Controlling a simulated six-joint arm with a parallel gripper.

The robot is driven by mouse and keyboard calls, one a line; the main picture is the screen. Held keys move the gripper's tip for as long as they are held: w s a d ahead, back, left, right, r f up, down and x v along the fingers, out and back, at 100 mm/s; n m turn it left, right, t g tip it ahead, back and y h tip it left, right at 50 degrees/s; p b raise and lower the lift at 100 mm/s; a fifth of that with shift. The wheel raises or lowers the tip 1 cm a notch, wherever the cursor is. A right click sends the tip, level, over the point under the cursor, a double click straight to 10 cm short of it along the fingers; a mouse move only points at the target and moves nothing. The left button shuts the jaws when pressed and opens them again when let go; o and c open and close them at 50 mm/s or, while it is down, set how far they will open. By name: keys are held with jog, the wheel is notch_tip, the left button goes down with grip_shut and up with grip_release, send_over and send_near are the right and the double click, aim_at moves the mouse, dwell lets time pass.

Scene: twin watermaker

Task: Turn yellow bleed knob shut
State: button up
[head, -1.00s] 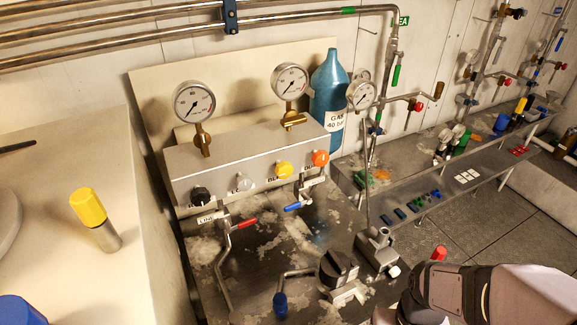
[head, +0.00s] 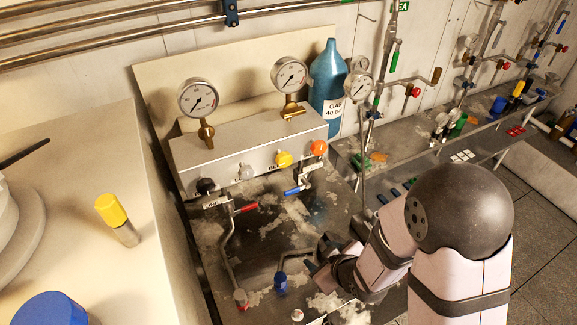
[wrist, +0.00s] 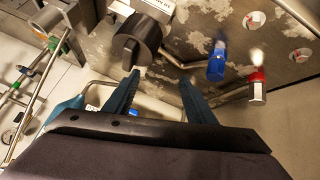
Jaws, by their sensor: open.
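The yellow bleed knob (head: 283,159) is on the front of the grey manifold box (head: 250,140) in the head view, between a grey knob and an orange knob. Its label is partly legible beside it. My gripper (wrist: 160,76) is open in the wrist view, with nothing between its fingers. In the head view it is low at the front of the bench, below and in front of the manifold, clear of the yellow knob. I cannot make out the yellow knob in the wrist view.
A black round handle (wrist: 136,46) is close beyond my fingertips in the wrist view. A blue-capped pipe (wrist: 217,62) and a red-capped pipe (wrist: 258,87) lie right of it. Red (head: 246,208) and blue (head: 296,190) levers sit below the manifold. Gauges stand above it.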

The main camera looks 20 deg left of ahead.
jog(key=w+a+r+n+t+y, duration=0.35)
jog(key=a+r, duration=0.25)
jog(key=r, duration=0.4)
jog(key=n+t+y, duration=0.2)
jog(key=t+y, duration=0.1)
jog(key=y, duration=0.1)
send_near(286, 162)
jog(key=shift+w+a, duration=0.35)
jog(key=shift+a, duration=0.1)
jog(key=shift+w+a+f+b, duration=0.1)
jog(key=shift+b, duration=0.25)
jog(key=b+x, duration=0.2)
jog(key=x, duration=0.3)
jog(key=shift+x, duration=1)
